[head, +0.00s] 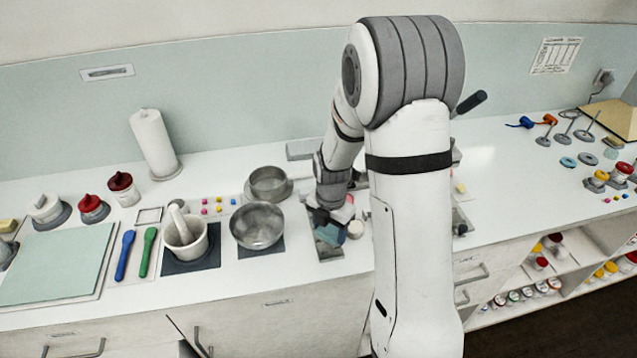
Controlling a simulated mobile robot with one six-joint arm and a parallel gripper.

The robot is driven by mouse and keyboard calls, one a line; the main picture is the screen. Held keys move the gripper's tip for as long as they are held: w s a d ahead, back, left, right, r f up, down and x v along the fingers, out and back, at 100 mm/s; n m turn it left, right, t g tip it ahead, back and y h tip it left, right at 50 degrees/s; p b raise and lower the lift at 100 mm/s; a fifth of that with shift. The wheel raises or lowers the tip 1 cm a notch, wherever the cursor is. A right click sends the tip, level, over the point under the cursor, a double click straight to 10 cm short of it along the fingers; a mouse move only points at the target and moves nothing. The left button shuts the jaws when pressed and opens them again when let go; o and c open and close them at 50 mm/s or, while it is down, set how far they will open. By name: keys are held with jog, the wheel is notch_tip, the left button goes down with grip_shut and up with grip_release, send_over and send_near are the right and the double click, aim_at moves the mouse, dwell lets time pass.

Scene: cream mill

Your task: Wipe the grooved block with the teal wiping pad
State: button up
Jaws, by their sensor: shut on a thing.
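My gripper (322,217) is low over the counter, left of my upright arm link. It is shut on the teal wiping pad (329,236), which shows just below the fingers and looks tilted. A grey, long piece (327,253) lies under and in front of the pad. It may be the grooved block, but its grooves cannot be made out. The pad is over or against this piece; I cannot tell whether they touch. My arm hides what lies to the right.
A metal bowl (257,226) and a second metal pan (268,184) stand close left of my gripper. A small pale round thing (355,229) sits right beside the pad. A mortar (186,233), spatulas and a pale green board (55,263) lie further left. The right counter has free room.

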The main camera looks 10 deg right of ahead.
aim_at(330, 230)
jog(key=shift+r+p, duration=0.9)
jog(key=shift+r, duration=0.95)
jog(key=shift+w+d+b, duration=0.1)
jog(key=shift+b, duration=0.35)
